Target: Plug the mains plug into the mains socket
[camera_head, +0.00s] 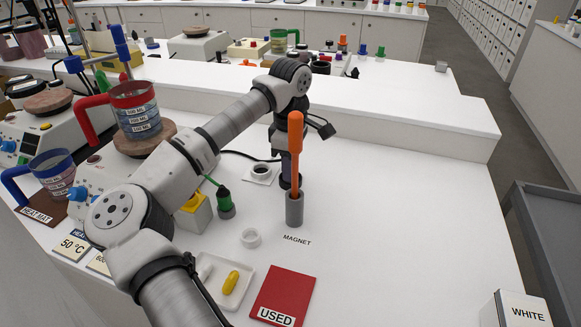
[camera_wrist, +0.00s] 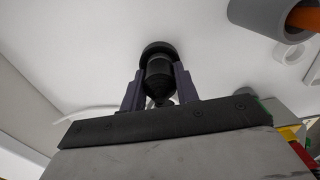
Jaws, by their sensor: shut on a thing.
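In the wrist view, my gripper (camera_wrist: 161,74) is shut on a black, round, stepped body, which I take to be the mains plug (camera_wrist: 158,66). In the head view, my gripper (camera_head: 287,183) points down just above the white bench, partly hidden behind an orange handle. A black cable (camera_head: 238,153) runs along the bench toward it. A small white plate with a dark round opening, seemingly the mains socket (camera_head: 261,171), lies on the bench just left of my gripper. The plug is apart from it. The plug's lower end is hard to make out in the head view.
The orange-handled rod (camera_head: 296,140) stands in a grey holder (camera_head: 294,209) close in front of my gripper. A raised ledge (camera_head: 400,118) is behind. The right bench is clear.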

